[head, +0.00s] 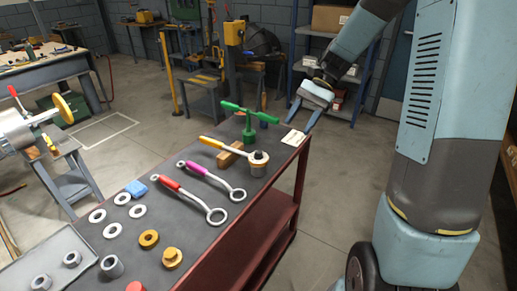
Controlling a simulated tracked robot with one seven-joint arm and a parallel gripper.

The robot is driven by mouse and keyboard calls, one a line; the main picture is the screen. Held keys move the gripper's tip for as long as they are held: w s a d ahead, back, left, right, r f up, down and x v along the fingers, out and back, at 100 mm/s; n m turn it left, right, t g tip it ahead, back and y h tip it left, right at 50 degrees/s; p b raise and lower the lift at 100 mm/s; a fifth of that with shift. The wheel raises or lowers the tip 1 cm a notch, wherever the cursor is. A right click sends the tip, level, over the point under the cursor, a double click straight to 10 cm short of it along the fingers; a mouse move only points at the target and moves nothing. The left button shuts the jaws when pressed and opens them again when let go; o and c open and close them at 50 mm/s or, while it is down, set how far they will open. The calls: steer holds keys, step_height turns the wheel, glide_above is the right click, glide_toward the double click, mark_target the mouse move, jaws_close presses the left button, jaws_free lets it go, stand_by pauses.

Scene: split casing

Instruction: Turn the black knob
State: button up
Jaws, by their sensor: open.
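I cannot make out a black knob with certainty in the head view. My gripper (302,115) hangs at the upper middle, beyond the right side of the dark-topped bench. Its two fingers are apart with nothing visible between them, and it appears to touch nothing.
The bench (223,243) holds a green T-handled piece (243,115), a yellow-handled tool (235,149), red (195,200) and magenta (212,178) wrenches, and several rings. A machine with a yellow handwheel (63,108) stands left. Shelving (372,70) is behind my gripper.

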steer(key=s+d+r+n+t+h, duration=0.35)
steer(key=s+r+t+h, duration=0.2)
steer(key=s+r, duration=0.5)
steer(key=n+h, duration=0.2)
steer(key=n, duration=0.7)
glide_above(259, 151)
step_height(259, 151, down, 10)
steer(key=shift+g+y, duration=0.25)
step_height(259, 151, down, 14)
steer(key=shift+s+a+r, duration=0.1)
steer(key=shift+r, duration=0.1)
jaws_close()
stand_by(0.4)
